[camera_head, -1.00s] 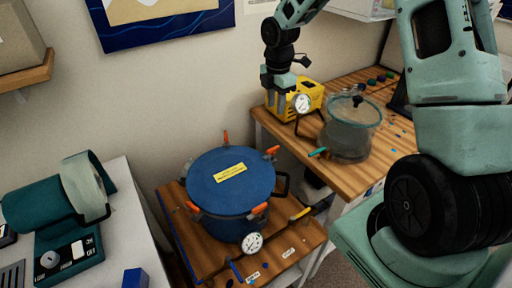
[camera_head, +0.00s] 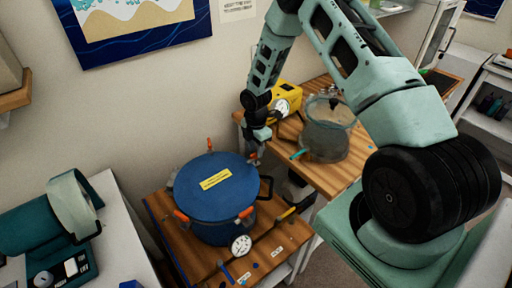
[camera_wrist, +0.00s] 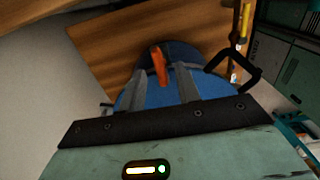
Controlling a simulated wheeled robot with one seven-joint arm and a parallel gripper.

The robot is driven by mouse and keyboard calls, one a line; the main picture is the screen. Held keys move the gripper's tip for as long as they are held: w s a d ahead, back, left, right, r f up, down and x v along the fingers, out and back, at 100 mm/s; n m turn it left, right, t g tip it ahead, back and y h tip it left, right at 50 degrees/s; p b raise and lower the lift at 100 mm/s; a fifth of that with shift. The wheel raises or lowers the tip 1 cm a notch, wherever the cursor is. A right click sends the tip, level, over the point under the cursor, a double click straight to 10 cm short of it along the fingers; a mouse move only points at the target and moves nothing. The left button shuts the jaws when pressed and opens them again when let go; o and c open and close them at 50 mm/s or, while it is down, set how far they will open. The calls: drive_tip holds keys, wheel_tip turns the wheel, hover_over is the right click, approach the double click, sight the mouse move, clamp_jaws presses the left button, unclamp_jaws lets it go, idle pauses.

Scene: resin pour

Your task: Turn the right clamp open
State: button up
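The blue lidded pot (camera_head: 212,188) stands on the wooden cart top, with several orange-handled clamps around its rim. My gripper (camera_head: 254,156) is over the right-hand far side of the rim, at the right clamp, which it mostly hides in the head view. In the wrist view, the orange handle of that clamp (camera_wrist: 160,66) sticks up between the tips of my gripper (camera_wrist: 163,72). The two fingers stand apart on either side of the handle, with gaps showing. Whether either touches it, I cannot tell. The blue pot also shows in the wrist view (camera_wrist: 160,95).
A black loop handle (camera_head: 266,189) juts from the pot's right side. A dial gauge (camera_head: 241,245) is at the front. A clear pot (camera_head: 326,140) and a yellow pump (camera_head: 286,94) stand on the bench behind. A teal machine (camera_head: 40,225) is at left.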

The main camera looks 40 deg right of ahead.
drive_tip(key=shift+f, duration=0.7)
clamp_jaws()
